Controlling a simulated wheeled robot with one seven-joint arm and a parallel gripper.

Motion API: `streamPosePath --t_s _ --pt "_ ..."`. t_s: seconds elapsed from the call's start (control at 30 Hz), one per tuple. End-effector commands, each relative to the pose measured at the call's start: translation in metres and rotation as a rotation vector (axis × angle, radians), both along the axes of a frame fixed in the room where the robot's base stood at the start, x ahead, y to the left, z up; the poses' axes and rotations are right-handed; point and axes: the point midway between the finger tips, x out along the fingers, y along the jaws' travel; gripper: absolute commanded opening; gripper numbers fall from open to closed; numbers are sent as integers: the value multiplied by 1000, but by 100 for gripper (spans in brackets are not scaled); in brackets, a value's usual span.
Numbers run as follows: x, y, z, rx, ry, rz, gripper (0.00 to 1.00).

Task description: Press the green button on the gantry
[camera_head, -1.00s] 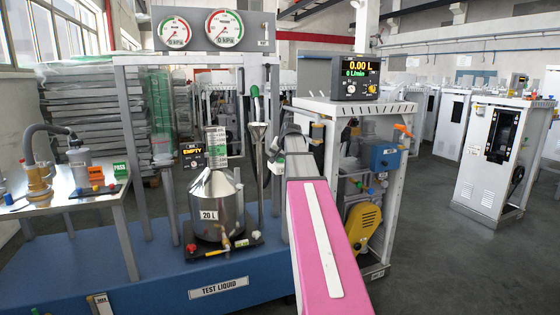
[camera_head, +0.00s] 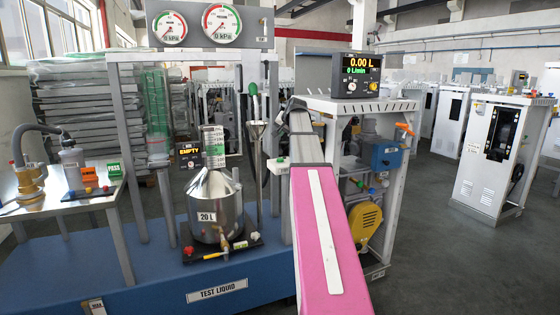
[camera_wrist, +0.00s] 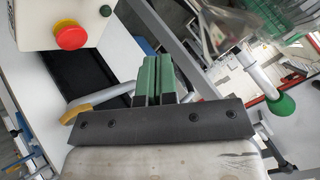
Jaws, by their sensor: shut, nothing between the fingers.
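In the wrist view, a white control box (camera_wrist: 35,28) at the top left carries a large red mushroom button with a yellow collar (camera_wrist: 70,35). A small dark green button (camera_wrist: 105,10) sits at its right edge. In the head view, a small white box with a green spot (camera_head: 278,164) is on the gantry (camera_head: 272,120); I cannot tell surely whether it is the same box. My gripper (camera_wrist: 158,62) shows green fingers pressed together, empty, below and right of the green button and apart from it. In the head view its fingers are not discernible behind my arm.
A green-ended nozzle (camera_wrist: 280,104) is right of my gripper, and a yellow-ended grey handle (camera_wrist: 82,112) is left. A steel 20 L vessel (camera_head: 217,210) stands on the blue base (camera_head: 150,275). A white-framed cabinet (camera_head: 385,130) is at right. Open floor lies farther right.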

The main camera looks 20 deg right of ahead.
Motion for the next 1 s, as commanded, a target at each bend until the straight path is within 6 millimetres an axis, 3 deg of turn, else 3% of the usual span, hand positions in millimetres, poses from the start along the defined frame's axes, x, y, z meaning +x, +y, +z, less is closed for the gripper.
streamPosePath --t_s 0.17,0.7,1.0 --pt "-1 0 -10 0 1 0 0" --pt "-1 0 -73 0 1 0 0" --pt "0 0 -87 0 0 0 0"
